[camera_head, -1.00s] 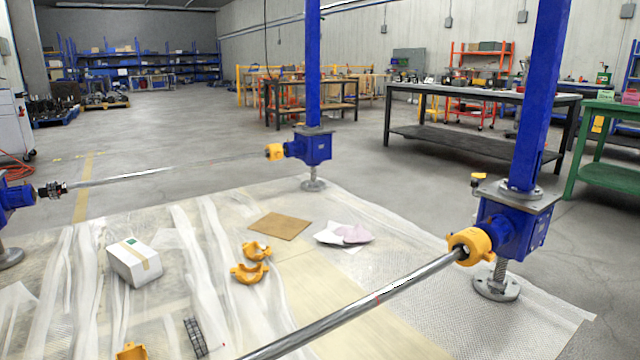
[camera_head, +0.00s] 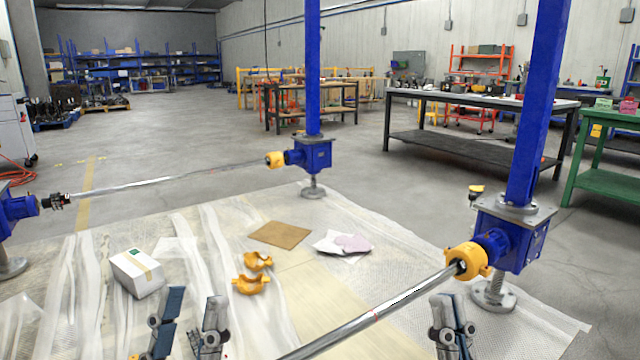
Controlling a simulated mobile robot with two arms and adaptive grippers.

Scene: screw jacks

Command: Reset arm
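My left gripper (camera_head: 194,298) rises from the bottom edge, left of centre, over the plastic sheeting. Its two fingers stand apart with nothing between them. My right gripper (camera_head: 448,300) is at the bottom, right of centre, just right of the near steel shaft (camera_head: 385,311). Its fingers appear close together and seen edge-on, so I cannot tell whether they are open. I see nothing held in it. Both wrists and arms are cut off by the bottom edge.
The shaft runs to a yellow cover (camera_head: 467,261) on the right blue screw jack (camera_head: 513,243). A white box (camera_head: 137,272), yellow half-covers (camera_head: 251,285) and a brown sheet (camera_head: 280,235) lie on the floor covering. Another jack (camera_head: 313,154) stands farther back.

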